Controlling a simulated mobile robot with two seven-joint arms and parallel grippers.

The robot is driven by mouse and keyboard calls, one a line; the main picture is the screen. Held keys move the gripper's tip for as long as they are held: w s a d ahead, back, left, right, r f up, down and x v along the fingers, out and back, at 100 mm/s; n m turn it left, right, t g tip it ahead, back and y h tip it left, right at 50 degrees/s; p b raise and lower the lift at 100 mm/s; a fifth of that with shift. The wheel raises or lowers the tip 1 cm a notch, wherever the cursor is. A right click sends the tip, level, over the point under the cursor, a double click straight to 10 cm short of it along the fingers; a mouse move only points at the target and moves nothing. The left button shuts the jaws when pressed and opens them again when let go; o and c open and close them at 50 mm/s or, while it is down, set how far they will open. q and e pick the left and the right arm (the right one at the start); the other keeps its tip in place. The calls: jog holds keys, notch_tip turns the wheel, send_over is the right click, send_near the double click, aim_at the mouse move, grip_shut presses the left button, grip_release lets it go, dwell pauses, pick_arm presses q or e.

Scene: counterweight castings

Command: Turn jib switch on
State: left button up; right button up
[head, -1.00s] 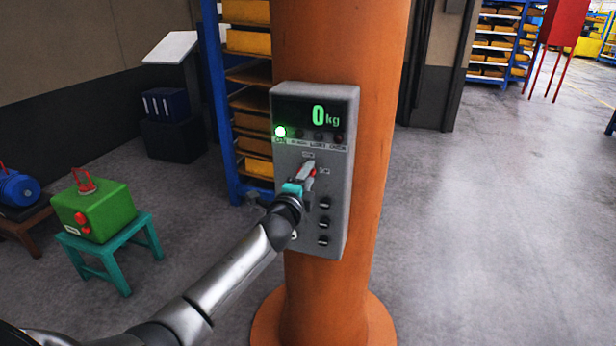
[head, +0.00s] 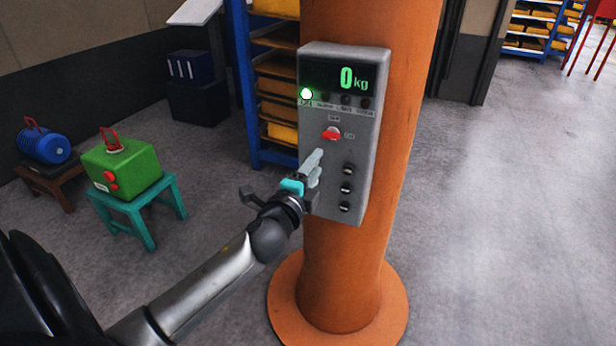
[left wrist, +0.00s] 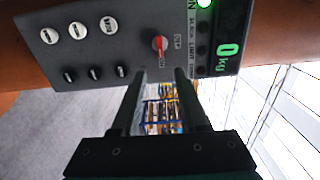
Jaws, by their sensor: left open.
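The jib switch is a red rotary knob (head: 331,134) on the grey control box (head: 368,135), fixed to the orange column. Its red handle points toward the label at its right, which seems to read ON. The left wrist view shows the knob (left wrist: 159,44) with the handle pointing down at that label. A green lamp (head: 306,94) is lit and the display (head: 347,78) reads 0 kg. My left gripper (head: 315,165) is open and empty, below and left of the knob and apart from it. My right gripper is not in view.
The orange column (head: 335,260) has a wide round base. A green case (head: 122,168) stands on a teal stool at left, beside a blue motor-like thing (head: 42,145). The floor at right is clear.

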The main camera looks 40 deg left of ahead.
pick_arm(q)
jog(key=shift+v, duration=1.75)
